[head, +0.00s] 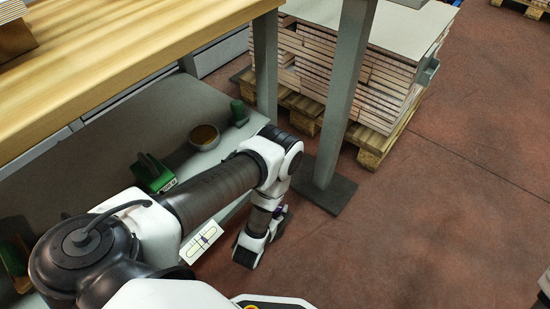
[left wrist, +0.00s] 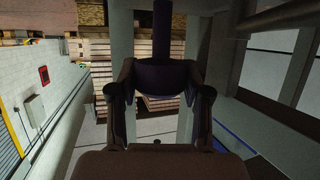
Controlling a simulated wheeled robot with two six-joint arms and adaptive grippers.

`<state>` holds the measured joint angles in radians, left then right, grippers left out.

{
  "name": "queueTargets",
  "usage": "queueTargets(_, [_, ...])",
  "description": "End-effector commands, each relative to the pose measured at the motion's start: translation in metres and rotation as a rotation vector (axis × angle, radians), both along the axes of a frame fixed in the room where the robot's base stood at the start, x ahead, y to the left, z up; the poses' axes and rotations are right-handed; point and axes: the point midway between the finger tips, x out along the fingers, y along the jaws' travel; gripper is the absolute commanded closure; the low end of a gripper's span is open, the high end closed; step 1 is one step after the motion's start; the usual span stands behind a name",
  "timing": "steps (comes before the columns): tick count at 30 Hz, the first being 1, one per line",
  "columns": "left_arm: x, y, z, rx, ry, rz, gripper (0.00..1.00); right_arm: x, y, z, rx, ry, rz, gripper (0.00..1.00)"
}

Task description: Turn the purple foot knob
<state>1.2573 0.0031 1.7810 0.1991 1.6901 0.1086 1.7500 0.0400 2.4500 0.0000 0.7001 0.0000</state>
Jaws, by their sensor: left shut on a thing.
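The purple foot knob (left wrist: 163,76) is a dark purple, cup-shaped piece in the left wrist view, with a narrower dark stem rising from it. My left gripper (left wrist: 160,84) has its two fingers on either side of the knob and is shut on it. In the head view my left arm reaches down beside the workbench, near its front leg. My right gripper is not in view.
A wooden-topped workbench (head: 120,50) fills the upper left. Its grey lower shelf (head: 110,160) holds a round bowl (head: 204,136) and green items (head: 152,173). A grey post (head: 345,100) stands before a pallet of stacked boards (head: 380,75).

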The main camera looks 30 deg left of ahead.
Motion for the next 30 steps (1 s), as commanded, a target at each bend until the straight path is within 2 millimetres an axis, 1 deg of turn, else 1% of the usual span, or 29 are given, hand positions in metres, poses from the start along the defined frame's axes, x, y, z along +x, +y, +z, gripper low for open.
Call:
queueTargets(2, [0.001, 0.001, 0.0, 0.002, -0.003, 0.004, 0.86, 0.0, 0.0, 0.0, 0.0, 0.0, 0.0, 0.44])
queueTargets(3, [0.001, 0.001, 0.0, 0.002, -0.003, 0.004, 0.38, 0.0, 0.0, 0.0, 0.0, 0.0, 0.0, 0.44])
queueTargets(4, [0.001, 0.001, 0.0, 0.002, -0.003, 0.004, 0.27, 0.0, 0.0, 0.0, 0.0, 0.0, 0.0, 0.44])
queueTargets(5, [0.001, 0.001, 0.0, 0.002, -0.003, 0.004, 0.26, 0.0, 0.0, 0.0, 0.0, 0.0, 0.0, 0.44])
queueTargets(12, [0.001, 0.0, 0.0, 0.001, -0.002, 0.002, 0.26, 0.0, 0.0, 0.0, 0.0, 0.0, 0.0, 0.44])
queueTargets(15, [-0.003, 0.0, 0.001, 0.001, 0.0, 0.002, 0.26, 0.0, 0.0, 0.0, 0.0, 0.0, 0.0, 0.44])
queueTargets(17, [-0.009, -0.002, 0.004, 0.002, 0.0, 0.001, 0.26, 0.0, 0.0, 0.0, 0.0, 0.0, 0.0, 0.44])
queueTargets(24, [-0.052, -0.011, 0.021, 0.001, 0.003, 0.001, 0.26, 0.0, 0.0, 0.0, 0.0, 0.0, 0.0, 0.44])
queueTargets(27, [-0.063, -0.014, 0.027, 0.001, 0.0, 0.002, 0.26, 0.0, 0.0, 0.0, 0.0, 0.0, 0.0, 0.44])
queueTargets(30, [-0.067, -0.014, 0.029, 0.002, -0.002, 0.003, 0.26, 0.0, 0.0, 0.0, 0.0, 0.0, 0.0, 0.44])
